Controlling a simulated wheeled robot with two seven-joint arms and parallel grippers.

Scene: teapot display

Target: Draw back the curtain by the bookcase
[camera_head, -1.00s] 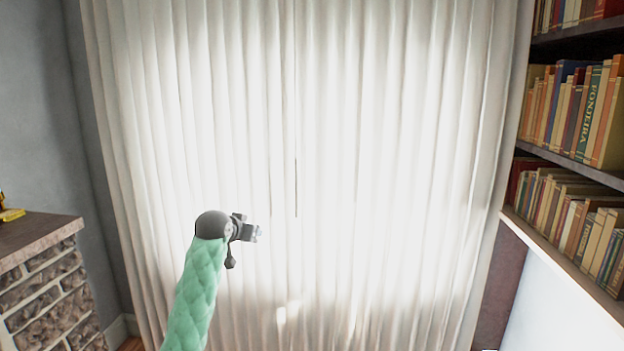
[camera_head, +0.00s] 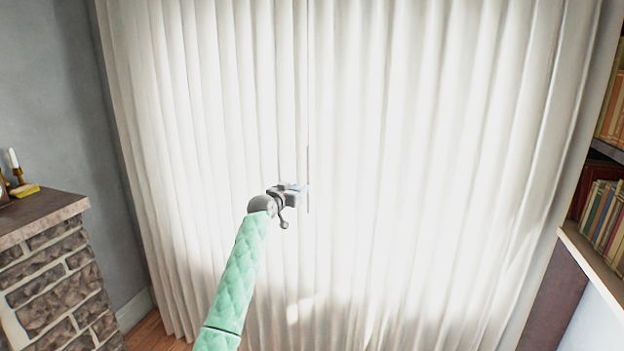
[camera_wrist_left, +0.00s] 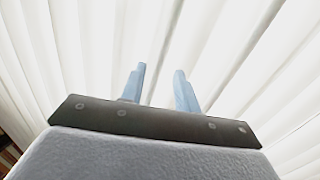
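Two white pleated curtain panels hang side by side. The right panel (camera_head: 430,170), on the bookcase side, reaches from the middle seam to the bookcase. The left panel (camera_head: 190,130) spans the other side. Both are closed, with a thin dark slit (camera_head: 308,160) where they meet. My left gripper (camera_head: 304,188) is at this slit, close to the cloth; touching or not is hard to tell. In the left wrist view its two bluish fingers (camera_wrist_left: 159,72) stand apart with pale cloth folds behind the gap, and no cloth is clearly held. My right gripper is out of view.
The bookcase (camera_head: 588,245) with rows of books stands at the right edge. A stone hearth (camera_head: 55,285) with a dark top and a candle (camera_head: 13,158) stands at the left. Some wooden floor (camera_head: 155,332) shows at lower left.

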